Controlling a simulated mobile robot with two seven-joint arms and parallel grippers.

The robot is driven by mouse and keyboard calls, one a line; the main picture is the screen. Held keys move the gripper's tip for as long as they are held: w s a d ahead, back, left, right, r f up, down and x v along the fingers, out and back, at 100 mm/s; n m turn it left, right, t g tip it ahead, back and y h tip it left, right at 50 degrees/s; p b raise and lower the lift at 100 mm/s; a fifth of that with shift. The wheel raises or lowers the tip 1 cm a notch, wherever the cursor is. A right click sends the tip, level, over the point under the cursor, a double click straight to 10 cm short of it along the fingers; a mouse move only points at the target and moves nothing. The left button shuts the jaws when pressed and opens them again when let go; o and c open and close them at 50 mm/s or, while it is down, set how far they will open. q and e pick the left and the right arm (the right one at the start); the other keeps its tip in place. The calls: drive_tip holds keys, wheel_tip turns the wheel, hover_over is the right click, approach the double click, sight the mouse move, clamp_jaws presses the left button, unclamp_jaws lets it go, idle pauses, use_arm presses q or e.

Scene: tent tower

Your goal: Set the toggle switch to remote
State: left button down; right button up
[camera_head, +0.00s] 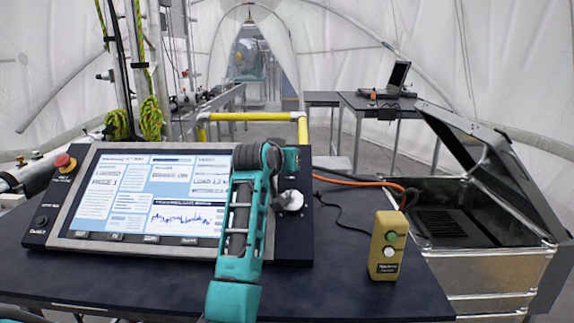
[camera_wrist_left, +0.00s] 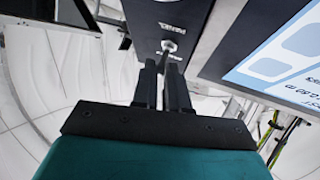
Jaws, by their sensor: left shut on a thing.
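The control panel (camera_head: 105,243) is a dark console with a lit screen, standing on the dark table. The toggle switch (camera_wrist_left: 169,46) is a small metal lever on the panel's dark side strip in the left wrist view. A white label lies beside it, too small to read surely. My left gripper (camera_wrist_left: 164,76) has its two black fingers close together around the lever's end. In the head view my teal left arm crosses the screen's right part, and the left gripper (camera_head: 291,160) is at the panel's upper right. There it hides the toggle. My right gripper is not in view.
A silver knob (camera_head: 290,200) sits on the panel's right strip, and a red emergency button (camera_head: 65,163) at its upper left. A yellow button box (camera_head: 388,245) stands on the table (camera_head: 340,290) at the right. An open metal case (camera_head: 490,270) is beyond it.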

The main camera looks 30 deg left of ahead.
use_arm(q)
drive_tip(key=shift+w+a+r+n+g+h, duration=0.15)
drive_tip(key=shift+w+g+h, duration=0.1)
drive_tip(key=shift+g, duration=0.35)
drive_tip(key=shift+w+a+r+n+g+h, duration=0.1)
drive_tip(key=shift+w+r+g+h, duration=0.15)
drive_tip(key=shift+g, duration=0.35)
drive_tip(key=shift+w+a+r+n+g+h, duration=0.15)
drive_tip(key=shift+g+h, duration=0.15)
drive_tip(key=shift+g, duration=0.3)
drive_tip(key=c, duration=1.2)
unclamp_jaws()
drive_tip(key=shift+o, duration=0.2)
drive_tip(key=shift+s, duration=0.1)
drive_tip(key=v, duration=1.3)
drive_tip(key=shift+f, duration=0.1)
